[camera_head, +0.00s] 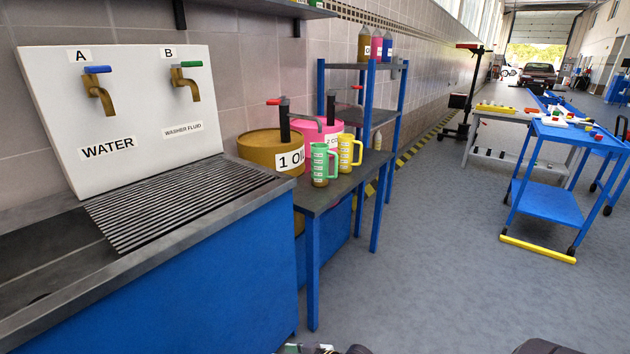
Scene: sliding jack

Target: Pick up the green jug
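The green jug (320,164) stands upright on the grey top of a small blue-legged table (318,197), near its front edge. It has a handle on its right side and white marks on its body. A yellow jug (346,152) stands close behind it to the right. Dark parts, probably of my own arms, just show at the bottom edge. No gripper fingers can be made out, and nothing of mine is near the jug.
A brown drum (262,143) and a pink drum (322,128) with pumps stand behind the jugs. The sink counter (210,225) with two taps is at left. A bottle shelf (369,68) stands behind. Floor (430,270) is clear; a blue cart (552,205) is right.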

